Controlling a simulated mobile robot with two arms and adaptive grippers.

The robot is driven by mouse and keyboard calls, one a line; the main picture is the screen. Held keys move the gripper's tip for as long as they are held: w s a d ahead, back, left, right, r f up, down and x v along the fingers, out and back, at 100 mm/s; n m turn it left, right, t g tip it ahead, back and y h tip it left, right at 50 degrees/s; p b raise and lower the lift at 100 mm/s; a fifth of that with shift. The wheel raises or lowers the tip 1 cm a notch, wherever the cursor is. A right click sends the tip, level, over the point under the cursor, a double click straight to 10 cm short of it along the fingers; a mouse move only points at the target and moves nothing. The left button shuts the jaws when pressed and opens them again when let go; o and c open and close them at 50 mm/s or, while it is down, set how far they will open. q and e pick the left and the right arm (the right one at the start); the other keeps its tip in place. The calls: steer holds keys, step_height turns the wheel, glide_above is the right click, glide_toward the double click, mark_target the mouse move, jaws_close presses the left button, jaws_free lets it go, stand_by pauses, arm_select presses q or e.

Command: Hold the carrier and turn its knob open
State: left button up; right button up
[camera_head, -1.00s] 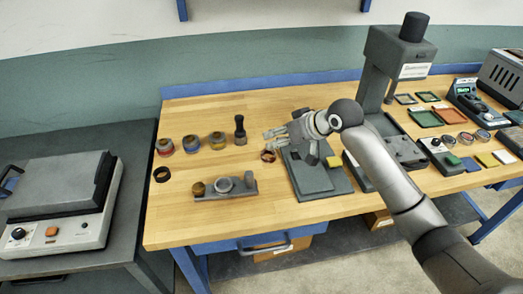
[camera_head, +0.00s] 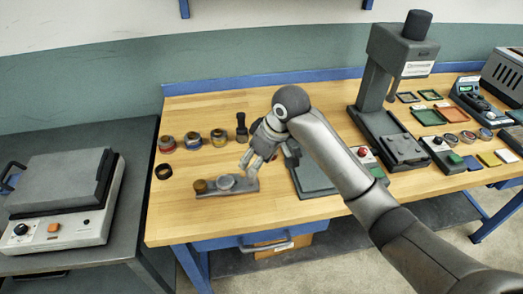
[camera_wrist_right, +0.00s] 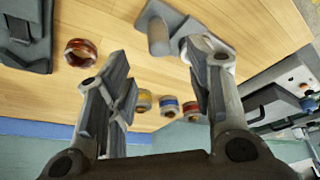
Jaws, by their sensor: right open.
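The carrier is a grey bar (camera_head: 238,201) lying on the wooden bench. A brass-coloured knob (camera_head: 200,186) is at its left end and a pale round part (camera_head: 225,182) is near its middle. In the right wrist view the carrier (camera_wrist_right: 170,20) shows at the top, beyond the fingers. My right gripper (camera_head: 252,165) is open and empty, pointing down just behind the carrier's right half, apparently apart from it. Its two spread fingers show in the wrist view (camera_wrist_right: 156,70). My left gripper is out of view.
Several rings (camera_head: 192,141) and a dark stamp-like tool (camera_head: 241,128) stand behind the carrier. A dark ring (camera_head: 164,172) lies left. A copper ring (camera_wrist_right: 80,52) lies beside the gripper. A grey press (camera_head: 390,90) stands right. The bench in front of the carrier is clear.

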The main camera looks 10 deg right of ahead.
steer(key=x, duration=0.6)
steer(key=shift+w+a+f, duration=0.15)
steer(key=shift+f, duration=0.15)
